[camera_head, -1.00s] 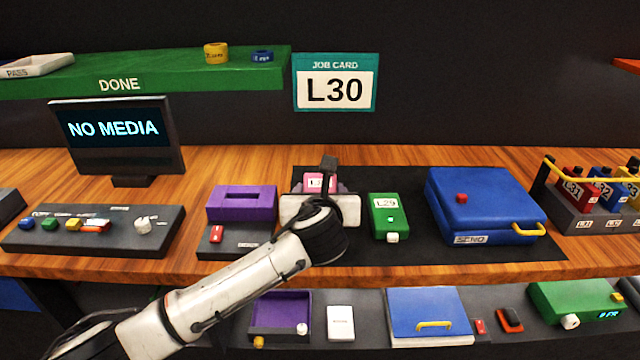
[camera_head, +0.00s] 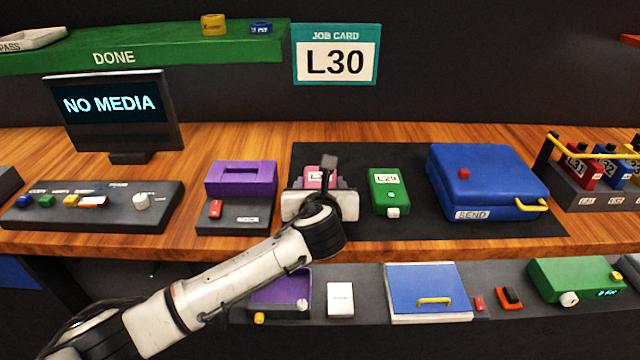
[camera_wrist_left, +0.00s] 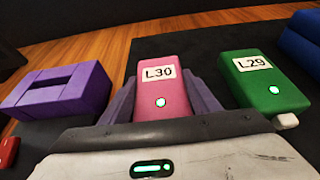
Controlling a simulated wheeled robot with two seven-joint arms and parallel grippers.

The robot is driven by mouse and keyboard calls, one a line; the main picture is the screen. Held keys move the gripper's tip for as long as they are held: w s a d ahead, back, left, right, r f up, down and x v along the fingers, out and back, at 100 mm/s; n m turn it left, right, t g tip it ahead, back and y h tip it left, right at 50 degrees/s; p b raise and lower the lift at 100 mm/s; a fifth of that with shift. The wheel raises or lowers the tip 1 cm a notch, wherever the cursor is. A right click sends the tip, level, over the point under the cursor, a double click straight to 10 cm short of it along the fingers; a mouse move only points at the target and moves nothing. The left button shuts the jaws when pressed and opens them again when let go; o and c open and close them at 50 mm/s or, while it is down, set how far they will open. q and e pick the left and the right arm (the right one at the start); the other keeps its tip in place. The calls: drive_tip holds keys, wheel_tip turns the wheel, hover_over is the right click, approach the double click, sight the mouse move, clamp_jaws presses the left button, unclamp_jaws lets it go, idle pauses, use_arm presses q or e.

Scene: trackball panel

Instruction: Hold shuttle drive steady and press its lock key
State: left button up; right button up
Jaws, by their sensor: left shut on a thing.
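A pink shuttle drive (camera_head: 314,174) labelled L30 is at the black mat, left of the green L29 drive (camera_head: 390,190). My left gripper (camera_head: 319,185) is shut on the pink drive, one finger on each side. In the left wrist view the pink drive (camera_wrist_left: 160,100) shows its label and a lit green light, between the purple-grey fingers. Its near end is hidden behind the gripper body, and I see no lock key on it. The green drive has a white knob at its near end. I cannot tell whether the pink drive touches the mat.
A purple slotted dock (camera_head: 240,177) stands left of the gripper. A blue SEND case (camera_head: 485,180) is at the right of the mat (camera_head: 405,155). A monitor (camera_head: 112,115) reads NO MEDIA. The job card (camera_head: 336,55) reads L30. A control panel (camera_head: 100,212) lies far left.

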use_arm(q)
drive_tip(key=shift+f, duration=0.25)
idle(0.3)
drive_tip(key=o, duration=1)
